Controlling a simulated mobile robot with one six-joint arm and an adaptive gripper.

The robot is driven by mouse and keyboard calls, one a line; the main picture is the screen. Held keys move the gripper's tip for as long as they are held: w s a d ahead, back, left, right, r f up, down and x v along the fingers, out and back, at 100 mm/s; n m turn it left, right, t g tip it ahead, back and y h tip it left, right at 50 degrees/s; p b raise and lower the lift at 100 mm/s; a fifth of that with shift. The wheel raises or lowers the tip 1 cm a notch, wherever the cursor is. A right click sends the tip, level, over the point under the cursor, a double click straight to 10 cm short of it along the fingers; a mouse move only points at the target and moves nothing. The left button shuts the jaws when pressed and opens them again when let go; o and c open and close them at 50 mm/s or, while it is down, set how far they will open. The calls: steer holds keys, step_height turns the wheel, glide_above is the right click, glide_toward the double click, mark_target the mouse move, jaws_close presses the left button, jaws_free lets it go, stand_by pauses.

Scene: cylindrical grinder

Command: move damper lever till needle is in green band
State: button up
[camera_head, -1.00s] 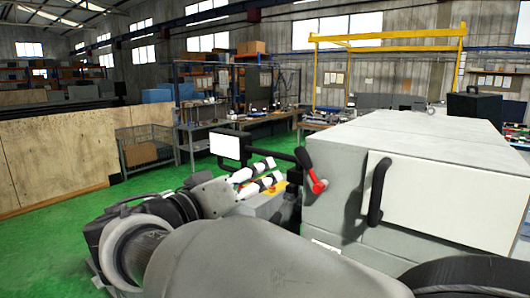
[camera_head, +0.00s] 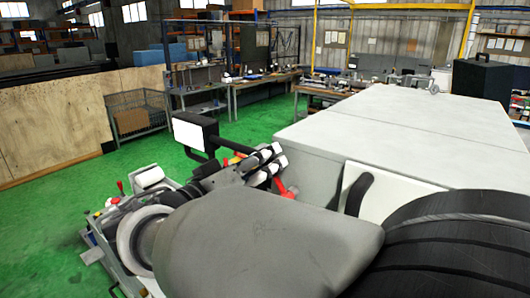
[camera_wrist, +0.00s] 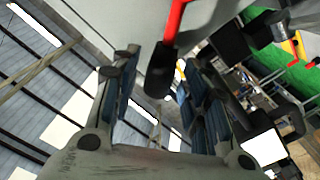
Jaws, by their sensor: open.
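A red lever with a black end (camera_wrist: 160,83) comes down from the top of the wrist view. Its black end shows between the two fingers of my open gripper (camera_wrist: 158,70), apart from both fingers as far as I can see. In the head view my gripper (camera_head: 280,158) is beside the grey machine cabinet, just above a red handle (camera_head: 286,190) that is partly hidden by my arm. I cannot tell for sure whether this is the same lever. No needle or green band can be made out.
The grey cabinet (camera_head: 400,130) with a white front panel and black handle (camera_head: 358,194) is close on the right. A white screen on a black arm (camera_head: 190,134) stands just left of my gripper. Green floor (camera_head: 55,215) is free on the left.

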steer(key=shift+s, duration=0.1)
steer(key=shift+c, duration=0.3)
steer(key=shift+c, duration=0.6)
jaws_close()
